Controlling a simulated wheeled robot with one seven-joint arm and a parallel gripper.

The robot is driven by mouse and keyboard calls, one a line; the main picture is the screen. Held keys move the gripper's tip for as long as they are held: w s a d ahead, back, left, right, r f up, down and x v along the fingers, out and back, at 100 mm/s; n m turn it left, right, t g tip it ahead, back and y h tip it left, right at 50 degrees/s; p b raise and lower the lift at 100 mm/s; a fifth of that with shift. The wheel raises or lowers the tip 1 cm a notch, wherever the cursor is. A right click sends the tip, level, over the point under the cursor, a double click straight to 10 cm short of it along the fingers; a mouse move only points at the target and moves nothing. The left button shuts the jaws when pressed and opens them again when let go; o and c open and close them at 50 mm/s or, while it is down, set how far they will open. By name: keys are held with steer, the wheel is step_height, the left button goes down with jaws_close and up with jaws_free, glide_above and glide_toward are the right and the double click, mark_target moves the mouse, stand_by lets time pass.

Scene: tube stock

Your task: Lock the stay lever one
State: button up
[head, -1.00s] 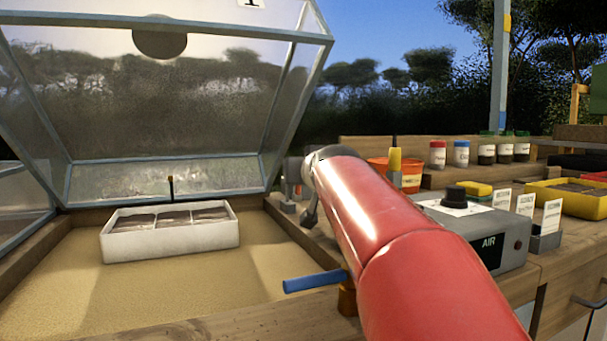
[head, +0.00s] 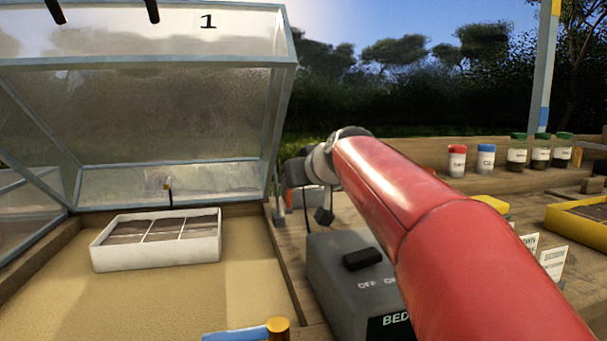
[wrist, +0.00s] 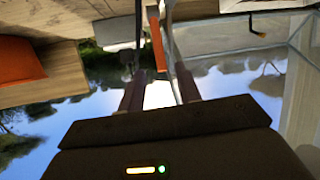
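A blue lever (head: 235,335) beside a copper-coloured post (head: 278,327) shows at the bottom edge of the head view, at the front right of the bed; its lower part is cut off. I cannot tell whether this is the stay lever. The clear lid (head: 170,110) marked 1 stands raised over the bed. My gripper (wrist: 161,90) shows in the wrist view with its two dark fingers apart. An orange strip (wrist: 157,55) and a thin grey bar show between or beyond them; contact is unclear. In the head view, my red arm reaches past the bed's right side and its fingers are hidden.
A white tray (head: 160,240) stands on the sand inside the bed. A grey switch box (head: 350,275) is just right of the bed, close below my arm. Several jars (head: 486,158) stand on the rear shelf. A yellow tray (head: 582,222) is at the far right.

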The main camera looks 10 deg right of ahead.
mark_target(287, 199)
steer(key=p+x, duration=0.1)
steer(key=x, duration=0.6)
steer(key=shift+w+a, duration=0.1)
steer(key=shift+c, duration=0.4)
steer(key=shift+f, duration=0.1)
jaws_close()
